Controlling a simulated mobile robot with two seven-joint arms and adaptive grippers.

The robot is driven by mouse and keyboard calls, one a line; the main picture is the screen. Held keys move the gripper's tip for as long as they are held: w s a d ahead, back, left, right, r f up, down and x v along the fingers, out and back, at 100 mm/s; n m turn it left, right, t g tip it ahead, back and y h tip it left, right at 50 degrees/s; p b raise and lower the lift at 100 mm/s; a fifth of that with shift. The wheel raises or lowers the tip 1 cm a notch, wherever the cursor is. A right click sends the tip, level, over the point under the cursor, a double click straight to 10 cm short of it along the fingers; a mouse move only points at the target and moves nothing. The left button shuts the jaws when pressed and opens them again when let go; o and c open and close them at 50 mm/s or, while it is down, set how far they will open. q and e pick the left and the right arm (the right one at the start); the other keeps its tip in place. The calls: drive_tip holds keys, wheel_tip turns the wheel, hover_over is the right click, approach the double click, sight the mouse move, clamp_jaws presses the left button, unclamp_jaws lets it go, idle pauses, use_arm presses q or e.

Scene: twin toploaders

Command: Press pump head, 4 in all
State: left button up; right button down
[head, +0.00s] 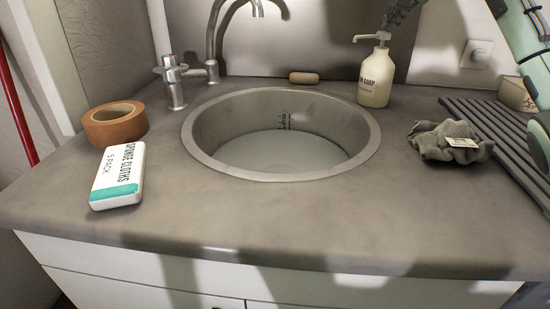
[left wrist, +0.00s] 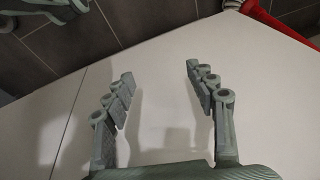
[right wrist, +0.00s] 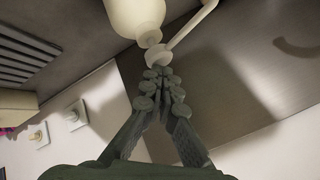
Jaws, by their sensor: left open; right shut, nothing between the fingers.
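A cream soap dispenser (head: 376,80) stands upright on the counter behind the sink, at its right. Its white pump head (head: 372,38) has a spout pointing left. My right gripper (head: 391,24) is shut and empty, just above the pump head at the top of the head view. In the right wrist view the shut fingertips (right wrist: 159,73) appear beside the pump head (right wrist: 158,56), with the bottle (right wrist: 137,14) beyond; I cannot tell whether they touch. My left gripper (left wrist: 157,75) is open and empty in the left wrist view, and is not in the head view.
A round sink (head: 200,158) fills the counter's middle, with a tap (head: 172,85) behind left. A soap bar (head: 303,78) lies left of the dispenser. A grey cloth (head: 440,138) and ribbed rack (head: 485,125) lie right. Tape (head: 115,132) and a sponge-cloth pack (head: 118,172) lie left.

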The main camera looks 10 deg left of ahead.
drive_tip(key=shift+r, duration=3.05)
